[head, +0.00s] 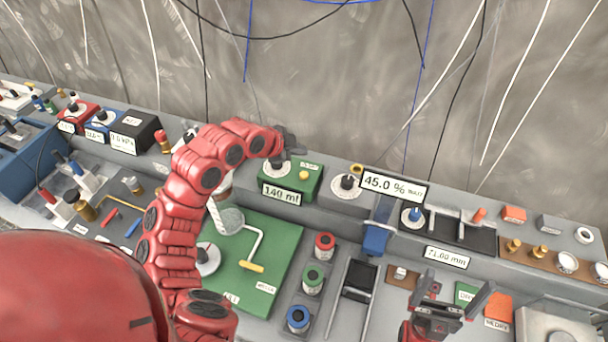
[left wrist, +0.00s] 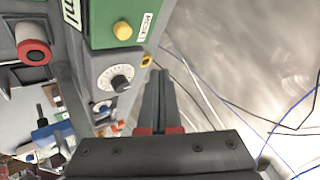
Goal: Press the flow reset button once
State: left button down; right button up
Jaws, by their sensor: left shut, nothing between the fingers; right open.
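The green flow box (head: 312,192) reads "140 ml" on its front in the head view. A round yellow button (head: 304,175) sits on its top, beside a small white label. In the left wrist view the yellow button (left wrist: 122,30) shows on the green top (left wrist: 100,15), next to a label that seems to read RESET. My left gripper (head: 292,142) is shut and empty, behind and above the box, apart from the button. Its closed fingers show in the left wrist view (left wrist: 158,85). My right gripper (head: 455,292) is open and empty at the front right.
A white dial with a black knob (head: 346,184) and the "45.0 %" display (head: 392,187) stand right of the box. A green board (head: 262,285) and red, green and blue spools (head: 324,243) lie in front. Cables hang before the wall behind.

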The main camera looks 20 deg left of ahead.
aim_at(306, 171)
pick_arm(q)
notch_tip(306, 171, down, 6)
jog(key=b, duration=0.3)
jog(key=shift+w+f, duration=0.1)
jog(key=shift+f, duration=0.15)
jog(key=shift+f, duration=0.1)
dwell(1.6)
jog(key=shift+f+b, duration=0.3)
jog(key=shift+b, duration=0.3)
jog(key=shift+f+b, duration=0.5)
dwell(0.4)
jog(key=shift+r, duration=0.1)
jog(key=shift+r+p, duration=0.3)
jog(key=shift+r, duration=0.5)
jog(key=shift+r, duration=0.15)
